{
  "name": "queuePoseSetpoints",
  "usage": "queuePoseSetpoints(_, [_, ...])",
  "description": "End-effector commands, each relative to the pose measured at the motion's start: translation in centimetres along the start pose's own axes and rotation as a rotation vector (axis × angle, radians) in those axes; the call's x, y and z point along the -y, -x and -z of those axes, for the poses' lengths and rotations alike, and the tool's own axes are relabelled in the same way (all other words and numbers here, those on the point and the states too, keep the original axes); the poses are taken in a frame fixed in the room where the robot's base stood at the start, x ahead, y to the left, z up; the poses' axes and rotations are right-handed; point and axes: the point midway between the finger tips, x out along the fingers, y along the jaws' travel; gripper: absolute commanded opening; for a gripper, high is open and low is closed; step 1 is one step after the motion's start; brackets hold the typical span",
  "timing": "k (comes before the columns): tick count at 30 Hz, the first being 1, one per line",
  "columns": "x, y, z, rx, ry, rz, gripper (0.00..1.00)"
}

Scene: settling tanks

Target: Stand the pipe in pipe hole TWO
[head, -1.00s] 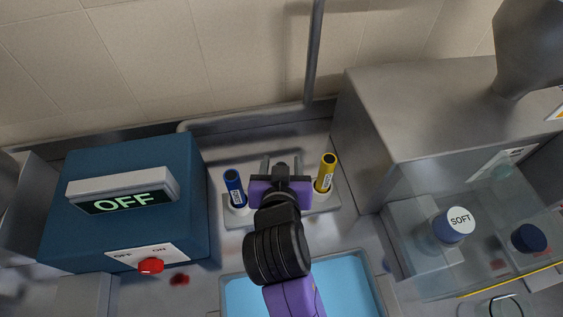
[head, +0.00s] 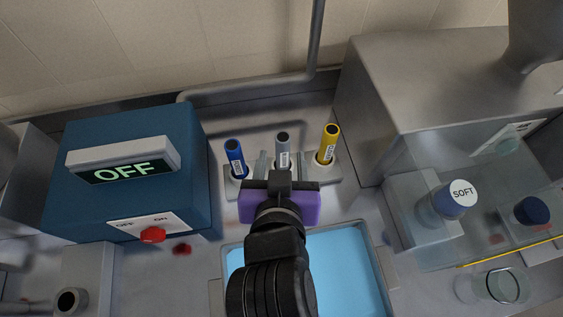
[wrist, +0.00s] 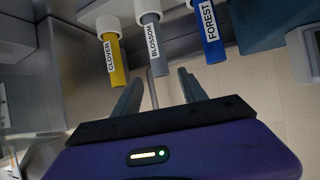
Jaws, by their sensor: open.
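A grey pipe (head: 283,148) labelled BLOSSOM stands upright in the middle place of a low grey rack (head: 333,173), between a blue pipe (head: 235,157) and a yellow pipe (head: 327,143). Its foot is hidden in the head view. The wrist view shows the pipes inverted: grey (wrist: 154,45), yellow CLOVER (wrist: 112,60) and blue FOREST (wrist: 208,32), each with a white collar at its base. My gripper (head: 283,163) is open, its fingers to either side of the grey pipe's line and apart from it in the wrist view (wrist: 160,88). No hole numbers are readable.
A blue box (head: 130,190) with an OFF display and red switch (head: 153,235) stands left. A tray of blue liquid (head: 345,265) lies in front. A clear-walled case with a SOFT-capped jar (head: 452,198) and a metal housing (head: 430,90) stand right.

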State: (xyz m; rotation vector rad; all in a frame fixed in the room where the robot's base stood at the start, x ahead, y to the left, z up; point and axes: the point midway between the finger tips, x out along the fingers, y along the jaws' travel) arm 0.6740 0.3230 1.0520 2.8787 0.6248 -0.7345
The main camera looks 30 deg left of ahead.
Motion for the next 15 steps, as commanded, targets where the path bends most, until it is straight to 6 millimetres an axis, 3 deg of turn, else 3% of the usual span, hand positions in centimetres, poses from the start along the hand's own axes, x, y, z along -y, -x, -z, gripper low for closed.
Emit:
queuePoseSetpoints(5, [-0.03,1.09,0.01,0.0,-0.001,0.0,0.5])
queuePoseSetpoints(15, [-0.7,1.05,-0.8,0.002,-0.001,-0.002,0.5])
